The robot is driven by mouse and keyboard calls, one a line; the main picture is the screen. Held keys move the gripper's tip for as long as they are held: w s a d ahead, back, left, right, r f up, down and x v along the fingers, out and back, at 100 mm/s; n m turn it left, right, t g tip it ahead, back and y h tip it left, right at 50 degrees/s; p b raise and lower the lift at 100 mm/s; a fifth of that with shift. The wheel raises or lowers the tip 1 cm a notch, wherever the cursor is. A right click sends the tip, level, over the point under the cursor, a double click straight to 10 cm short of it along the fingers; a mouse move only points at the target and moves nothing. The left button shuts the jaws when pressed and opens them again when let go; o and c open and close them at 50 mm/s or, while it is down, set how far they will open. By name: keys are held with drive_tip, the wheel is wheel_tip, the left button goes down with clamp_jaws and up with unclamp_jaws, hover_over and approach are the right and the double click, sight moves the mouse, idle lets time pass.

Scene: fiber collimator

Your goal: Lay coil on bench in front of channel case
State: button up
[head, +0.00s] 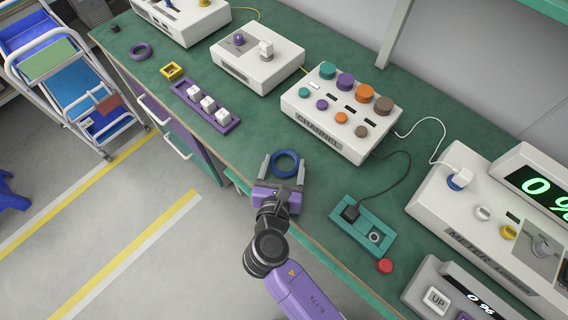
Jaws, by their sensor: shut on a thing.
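The coil (286,152) is a blue ring at the front part of the bench, in front of the channel case. My gripper (284,161) reaches in from the front edge, with one finger on each side of the coil, and is shut on it. The coil looks flat and at or just above the green bench top (315,215); I cannot tell whether it touches. The channel case (330,125) is a white box with a CHANNEL label and coloured knobs, standing behind and to the right of the coil.
A teal tray (347,226) with a dark plug lies to the right, near a red button (384,266). A meter case (435,205) stands farther right. A purple rack (188,98) of white blocks, a yellow square (172,71) and a purple ring (140,46) lie left.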

drive_tip(key=o, duration=1.3)
drive_tip(key=shift+o, duration=0.2)
drive_tip(key=shift+s+r, duration=0.1)
drive_tip(key=d+v, duration=0.1)
drive_tip(key=v, duration=1)
drive_tip(key=shift+s+a+r, duration=0.2)
drive_tip(key=shift+s+a, duration=0.2)
drive_tip(key=shift+a, duration=0.05)
